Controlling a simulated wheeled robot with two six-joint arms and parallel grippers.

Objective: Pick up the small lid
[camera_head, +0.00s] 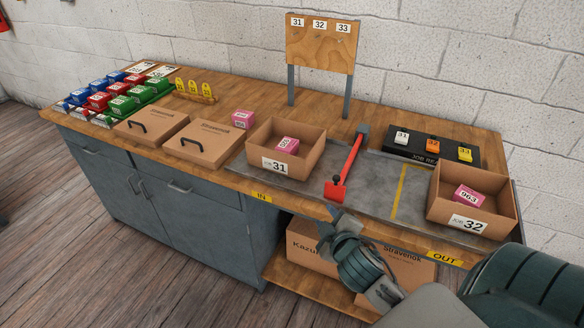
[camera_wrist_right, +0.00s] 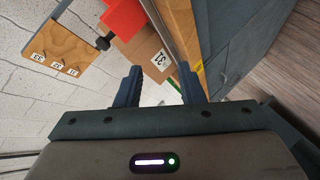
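Two flat cardboard lids with black handles lie side by side on the left half of the bench in the head view: a left lid (camera_head: 150,122) and a right lid (camera_head: 205,141). The left one looks slightly smaller, but perspective makes this unsure. My right gripper (camera_head: 337,218) is at the bench's front edge, below the red lever and well to the right of both lids. In the right wrist view its two fingers (camera_wrist_right: 160,72) are spread with nothing between them. My left gripper is not in view.
An open box marked 31 (camera_head: 262,147) stands right of the lids, and a box marked 32 (camera_head: 440,207) at the right end. A red lever (camera_head: 348,165) rises between them. Colored small boxes (camera_head: 100,100) crowd the left end. A board (camera_head: 320,49) stands behind.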

